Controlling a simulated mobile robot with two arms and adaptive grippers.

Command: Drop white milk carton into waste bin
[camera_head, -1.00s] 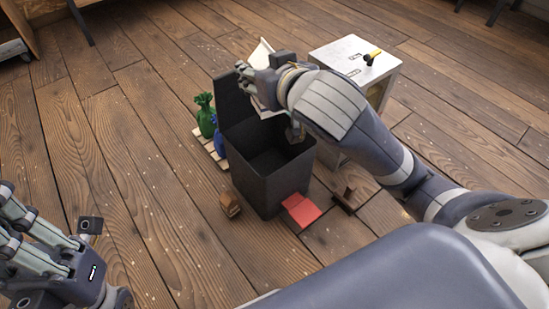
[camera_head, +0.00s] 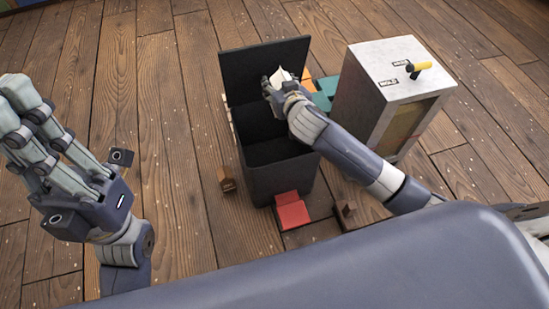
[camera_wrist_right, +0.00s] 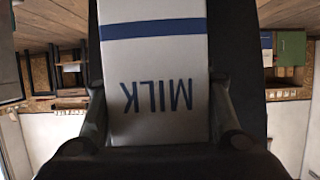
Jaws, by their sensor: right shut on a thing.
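The waste bin (camera_head: 284,177) is dark grey, with its lid (camera_head: 248,72) raised at the back and a red pedal (camera_head: 291,211) at its front. My right gripper (camera_head: 279,88) is over the open bin, near the raised lid. It is shut on the white milk carton (camera_head: 279,75), of which only a small part shows in the head view. In the right wrist view the milk carton (camera_wrist_right: 157,60) fills the middle between the fingers, with a blue band and upside-down MILK lettering. My left gripper (camera_head: 30,115) is empty at the left, fingers extended and apart.
A grey cabinet (camera_head: 385,85) with a yellow-handled lever (camera_head: 420,67) on top stands right of the bin. Small brown blocks (camera_head: 227,182) lie on the floor by the bin. Wooden floor (camera_head: 150,80) is clear to the left.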

